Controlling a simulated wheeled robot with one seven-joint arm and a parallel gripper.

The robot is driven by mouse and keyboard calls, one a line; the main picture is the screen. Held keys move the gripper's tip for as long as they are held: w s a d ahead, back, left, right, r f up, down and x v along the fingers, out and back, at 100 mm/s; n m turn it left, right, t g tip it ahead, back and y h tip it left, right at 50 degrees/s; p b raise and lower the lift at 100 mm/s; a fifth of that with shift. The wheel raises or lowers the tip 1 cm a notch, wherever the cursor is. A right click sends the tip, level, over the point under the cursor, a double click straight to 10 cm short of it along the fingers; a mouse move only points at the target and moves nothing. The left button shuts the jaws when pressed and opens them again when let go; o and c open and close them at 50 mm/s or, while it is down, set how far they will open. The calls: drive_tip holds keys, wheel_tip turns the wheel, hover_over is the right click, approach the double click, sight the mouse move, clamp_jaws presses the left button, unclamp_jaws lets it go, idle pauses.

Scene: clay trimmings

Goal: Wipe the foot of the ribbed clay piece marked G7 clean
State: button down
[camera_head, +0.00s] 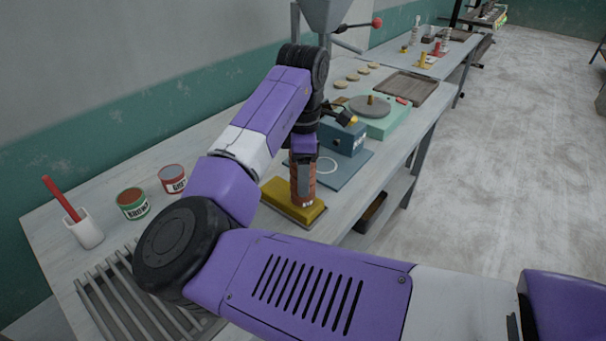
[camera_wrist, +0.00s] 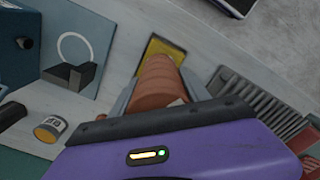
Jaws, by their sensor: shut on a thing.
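The ribbed clay piece (camera_head: 303,190) is reddish brown and stands upright in my gripper (camera_head: 303,172), which is shut on it. A small pale label shows low on its side in the head view, too small to read for sure. A yellow sponge-like block (camera_head: 281,202) lies on the bench under the piece. The piece's foot is over or on this block; I cannot tell whether they touch. In the wrist view the clay piece (camera_wrist: 157,88) runs away between my fingers toward the yellow block (camera_wrist: 163,47), and its foot is hidden.
A blue-grey board with a white ring (camera_head: 327,166) and a blue box (camera_head: 342,137) stand just behind. Two labelled tins (camera_head: 132,203) (camera_head: 173,179), a white cup (camera_head: 84,230) with a red stick and a slatted rack (camera_head: 125,300) are left. The bench's front edge is close right.

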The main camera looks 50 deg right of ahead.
drive_tip(key=shift+f, duration=0.55)
idle(0.9)
drive_tip(key=shift+w, duration=0.1)
drive_tip(key=shift+w+a+p, duration=0.15)
drive_tip(key=shift+w+p, duration=0.7)
drive_tip(key=shift+w, duration=3.1)
drive_tip(key=shift+s+p, duration=3.15)
drive_tip(key=shift+s, duration=0.95)
drive_tip(key=shift+w, duration=4.1)
drive_tip(key=shift+s+p, duration=2.8)
drive_tip(key=shift+s, duration=0.1)
drive_tip(key=shift+s+f+p, duration=0.15)
drive_tip(key=shift+s+p, duration=0.65)
drive_tip(key=shift+s, duration=0.45)
